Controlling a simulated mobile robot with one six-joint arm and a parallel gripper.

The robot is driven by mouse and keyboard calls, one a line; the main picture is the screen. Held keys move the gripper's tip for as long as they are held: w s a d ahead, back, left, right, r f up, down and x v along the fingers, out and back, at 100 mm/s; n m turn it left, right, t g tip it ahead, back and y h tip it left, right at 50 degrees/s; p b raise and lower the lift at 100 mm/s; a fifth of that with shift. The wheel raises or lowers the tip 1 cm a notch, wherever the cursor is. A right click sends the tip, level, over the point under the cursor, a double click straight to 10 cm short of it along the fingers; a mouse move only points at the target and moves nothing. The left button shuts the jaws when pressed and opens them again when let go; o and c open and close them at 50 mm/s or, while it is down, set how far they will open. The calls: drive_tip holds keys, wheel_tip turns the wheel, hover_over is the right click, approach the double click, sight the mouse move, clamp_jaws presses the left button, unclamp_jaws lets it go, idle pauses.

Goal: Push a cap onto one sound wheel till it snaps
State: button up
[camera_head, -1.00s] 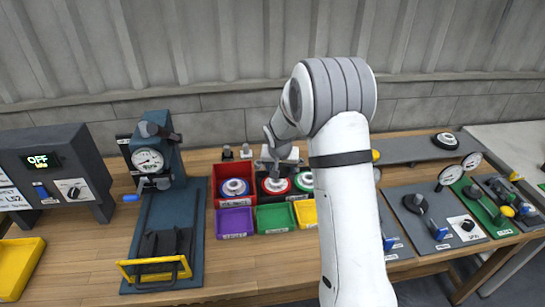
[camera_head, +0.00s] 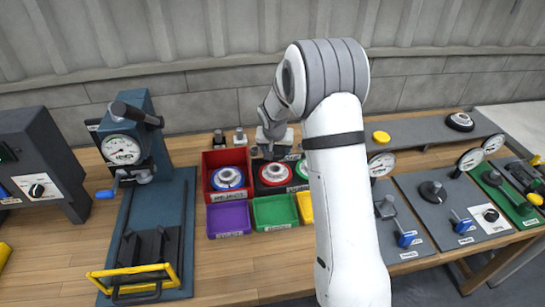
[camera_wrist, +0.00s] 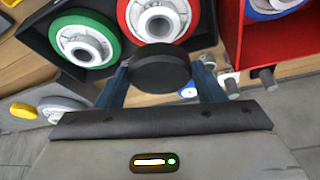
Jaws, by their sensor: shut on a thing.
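My gripper (camera_wrist: 160,82) is shut on a black round cap (camera_wrist: 160,66), held between its two blue fingers. In the wrist view the cap overlaps the lower edge of a red-rimmed wheel (camera_wrist: 133,10); I cannot tell if they touch. A green-rimmed wheel (camera_wrist: 84,40) lies beside it in the same black tray (camera_wrist: 42,38). A blue-rimmed wheel (camera_head: 227,178) sits in a red bin (camera_head: 208,162). In the head view the red wheel (camera_head: 275,173) is just in front of my gripper (camera_head: 270,150), and the green wheel is partly hidden by my arm.
Purple (camera_head: 228,219) and green (camera_head: 275,212) bins stand in front of the wheels. A blue press with a gauge (camera_head: 121,150) stands left. Grey panels with gauges and knobs (camera_head: 435,190) lie right. Small posts (camera_head: 240,138) stand behind the red bin. Bench front is fairly clear.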

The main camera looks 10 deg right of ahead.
drive_tip(key=shift+a+f+b, duration=0.15)
drive_tip(key=shift+f+b, duration=0.95)
drive_tip(key=shift+f, duration=1.6)
drive_tip(key=shift+s+f+b, duration=0.15)
drive_tip(key=shift+b, duration=0.35)
drive_tip(key=shift+f+b, duration=0.9)
drive_tip(key=shift+b, duration=0.5)
drive_tip(key=shift+f+b, duration=0.4)
drive_tip(key=shift+b, duration=0.3)
drive_tip(key=o, duration=1)
drive_tip(key=shift+o, duration=0.2)
drive_tip(key=v, duration=0.7)
drive_tip(key=shift+r, duration=0.3)
drive_tip(key=shift+s+a, duration=0.1)
drive_tip(key=shift+s, duration=0.05)
